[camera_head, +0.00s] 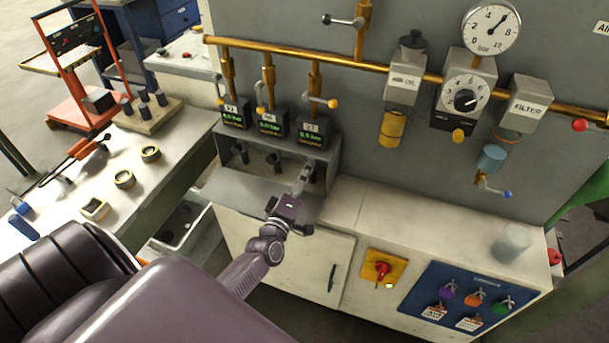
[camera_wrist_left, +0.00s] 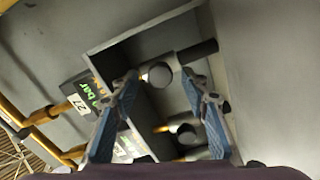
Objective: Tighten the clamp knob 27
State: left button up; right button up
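My left gripper (camera_head: 305,173) reaches to the right bay of the housing. In the left wrist view its blue-grey fingers (camera_wrist_left: 160,78) are apart, one on each side of the knob's end. I cannot tell whether they touch it. In the head view the gripper mostly hides the knob. My right gripper is not in view.
Two similar dark knobs (camera_head: 273,162) sit in the bays to the left. A clear glass (camera_head: 512,243) is at the bench's right; free bench top (camera_head: 400,220) lies between.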

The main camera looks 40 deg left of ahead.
pick_arm(q)
jog(key=shift+s, duration=0.1)
jog(key=v, duration=1.2)
